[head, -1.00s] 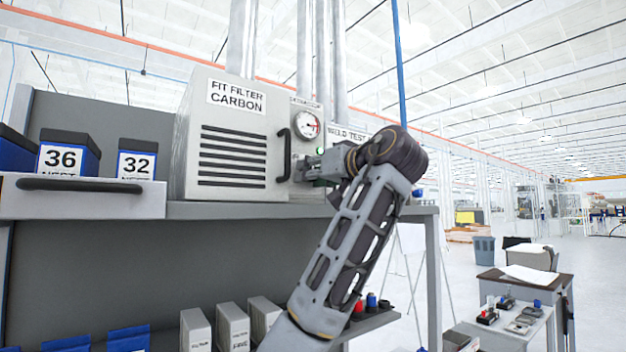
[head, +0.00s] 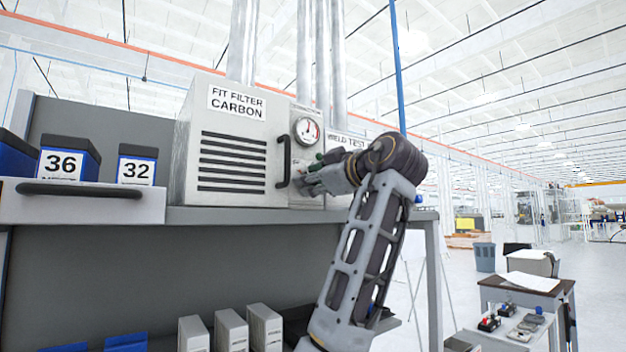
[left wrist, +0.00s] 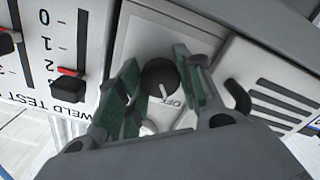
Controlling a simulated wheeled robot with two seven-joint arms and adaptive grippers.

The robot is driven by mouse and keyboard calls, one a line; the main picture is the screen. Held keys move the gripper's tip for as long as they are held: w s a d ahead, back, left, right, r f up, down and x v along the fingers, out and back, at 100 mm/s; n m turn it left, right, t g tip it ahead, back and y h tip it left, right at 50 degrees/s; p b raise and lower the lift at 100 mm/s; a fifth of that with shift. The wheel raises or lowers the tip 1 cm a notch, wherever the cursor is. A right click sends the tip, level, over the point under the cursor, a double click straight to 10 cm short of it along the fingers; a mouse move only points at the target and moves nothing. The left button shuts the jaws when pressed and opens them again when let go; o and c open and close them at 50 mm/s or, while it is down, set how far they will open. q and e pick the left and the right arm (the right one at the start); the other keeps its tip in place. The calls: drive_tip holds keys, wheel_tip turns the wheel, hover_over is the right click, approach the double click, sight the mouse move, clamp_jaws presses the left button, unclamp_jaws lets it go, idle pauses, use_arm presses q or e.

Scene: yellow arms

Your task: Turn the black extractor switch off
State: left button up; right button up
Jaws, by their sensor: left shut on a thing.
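The black extractor switch (left wrist: 158,74) is a round knob on the pale front panel of the extractor (head: 301,160). In the left wrist view its white mark points down the picture, close to the word OFF. My left gripper (left wrist: 160,92) has its green-padded fingers on both sides of the knob, shut on it. In the head view my left gripper (head: 318,178) is at the lower part of the panel, below the round gauge (head: 307,130), and hides the knob. My right gripper is not in view.
The carbon filter box (head: 232,150) with a black handle (head: 283,165) stands left of the panel. A weld test panel with red-tipped sliders (left wrist: 70,72) is beside it. Blue bins (head: 68,163) stand further left. The shelf edge (head: 250,215) runs below.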

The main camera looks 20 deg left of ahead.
use_arm(q)
drive_tip(key=shift+n, duration=0.8)
drive_tip(key=o, duration=0.7)
drive_tip(key=shift+o, duration=0.2)
drive_tip(key=shift+d, duration=0.1)
drive_tip(key=v, duration=1.2)
drive_tip(key=shift+f, duration=0.15)
